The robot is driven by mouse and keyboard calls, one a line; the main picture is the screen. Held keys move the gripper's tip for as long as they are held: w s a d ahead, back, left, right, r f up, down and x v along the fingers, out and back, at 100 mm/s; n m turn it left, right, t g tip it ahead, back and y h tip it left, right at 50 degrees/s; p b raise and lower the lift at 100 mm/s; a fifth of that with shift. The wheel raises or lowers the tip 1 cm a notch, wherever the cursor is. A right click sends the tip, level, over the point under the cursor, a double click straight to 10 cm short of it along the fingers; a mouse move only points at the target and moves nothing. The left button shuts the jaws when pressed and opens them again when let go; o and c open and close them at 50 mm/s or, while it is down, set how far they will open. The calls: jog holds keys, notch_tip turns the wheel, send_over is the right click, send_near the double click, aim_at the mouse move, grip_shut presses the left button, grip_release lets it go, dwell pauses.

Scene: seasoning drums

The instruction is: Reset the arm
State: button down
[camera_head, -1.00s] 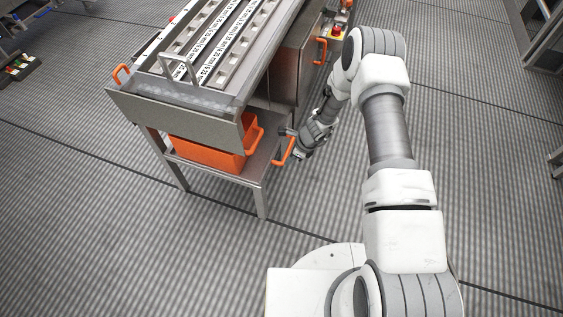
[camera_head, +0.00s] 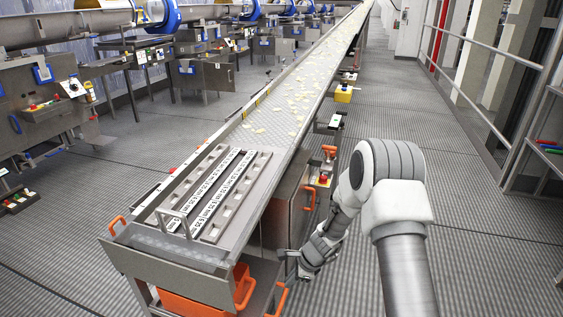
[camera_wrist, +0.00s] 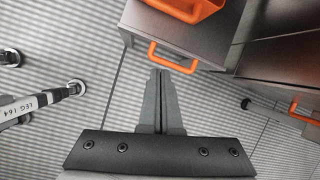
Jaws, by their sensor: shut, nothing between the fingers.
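My gripper (camera_wrist: 161,88) is shut and empty in the wrist view, its two dark fingers together in front of an orange handle. That orange handle (camera_wrist: 172,62) is on a steel stand (camera_wrist: 190,42) and lies just beyond the fingertips. I cannot tell whether they touch. In the head view my arm reaches forward on the right and bends down beside the steel stand. My gripper (camera_head: 287,268) is low at the stand's right side, near the orange handles, and its fingertips are hard to make out.
A steel tray with numbered strips (camera_head: 222,190) tops the stand. A long conveyor (camera_head: 290,100) with pale pieces runs away behind it. An orange bin (camera_head: 190,303) sits below. The floor right of my arm is open up to a railing (camera_head: 490,115).

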jog(key=s+d+r+n, duration=0.1)
jog(key=s+r+n, duration=0.15)
jog(key=r, duration=0.65)
jog(key=s+d+r+n+t, duration=0.15)
jog(key=r+n, duration=0.25)
jog(key=r, duration=0.5)
jog(key=s+r+n, duration=0.3)
jog(key=r, duration=0.5)
jog(key=s+d+r+n+t+h, duration=0.1)
jog(key=s+d+r+n, duration=0.25)
jog(key=s, duration=0.35)
jog(key=s+d+r+n+h, duration=0.2)
jog(key=s+r, duration=0.3)
jog(key=s, duration=0.2)
jog(key=s+d+r+n+t+h, duration=0.1)
jog(key=s+d+r+n, duration=0.25)
jog(key=s, duration=0.35)
notch_tip(320, 180, up, 20)
jog(key=p, duration=1.9)
jog(key=shift+s, duration=0.2)
